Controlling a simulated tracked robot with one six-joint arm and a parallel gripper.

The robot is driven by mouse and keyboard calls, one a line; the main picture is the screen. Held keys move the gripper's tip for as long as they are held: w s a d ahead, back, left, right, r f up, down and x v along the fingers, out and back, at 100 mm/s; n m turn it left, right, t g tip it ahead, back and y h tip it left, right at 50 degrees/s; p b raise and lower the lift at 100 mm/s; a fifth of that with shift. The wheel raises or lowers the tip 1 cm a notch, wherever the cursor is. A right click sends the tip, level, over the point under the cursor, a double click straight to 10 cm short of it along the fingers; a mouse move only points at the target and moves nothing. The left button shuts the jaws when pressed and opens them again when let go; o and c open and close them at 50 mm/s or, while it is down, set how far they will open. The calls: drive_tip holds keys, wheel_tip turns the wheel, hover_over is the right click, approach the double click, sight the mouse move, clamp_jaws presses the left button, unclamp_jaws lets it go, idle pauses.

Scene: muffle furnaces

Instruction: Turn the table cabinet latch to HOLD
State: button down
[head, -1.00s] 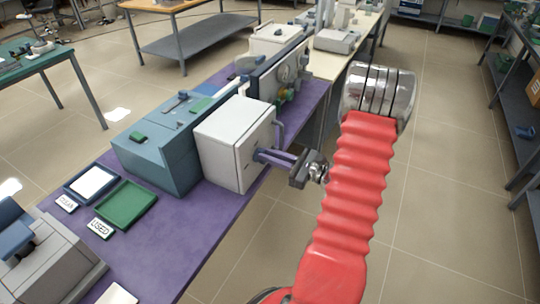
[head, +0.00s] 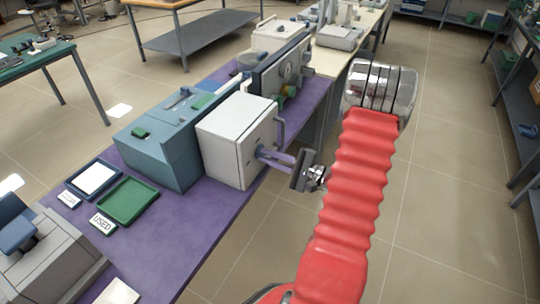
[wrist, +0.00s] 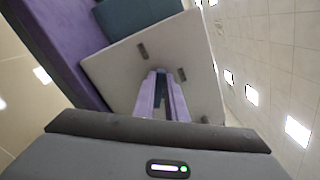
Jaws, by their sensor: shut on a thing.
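The white table cabinet (head: 225,148) stands on the purple-topped bench, its front door facing right toward my arm. My gripper (head: 263,152) reaches its front face with two long purple-grey fingers. In the wrist view the fingers (wrist: 161,80) converge on the middle of the pale cabinet face (wrist: 185,62). They are shut on the latch, which is mostly hidden between the fingertips. Its pointing direction and any HOLD mark cannot be made out. A bar handle (head: 281,132) shows at the door's far edge in the head view.
A blue-grey box unit (head: 160,150) stands beside the cabinet. A panel with round fittings (head: 285,75) stands behind. A green tray (head: 128,202), a blue-rimmed tray (head: 94,179) and a USED label (head: 103,224) lie nearer. Open floor (head: 440,210) lies right of my arm.

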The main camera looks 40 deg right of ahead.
drive_tip(key=n, duration=0.2)
drive_tip(key=f+n, duration=0.1)
drive_tip(key=n, duration=0.3)
drive_tip(key=shift+s+a+f, duration=0.1)
drive_tip(key=shift+a+f, duration=0.05)
drive_tip(key=shift+a, duration=0.1)
drive_tip(key=shift+f+n, duration=0.1)
drive_tip(key=shift+n, duration=0.2)
drive_tip(key=c, duration=1.8)
unclamp_jaws()
drive_tip(key=shift+d, duration=0.1)
drive_tip(key=v, duration=1.3)
drive_tip(key=shift+s, duration=0.4)
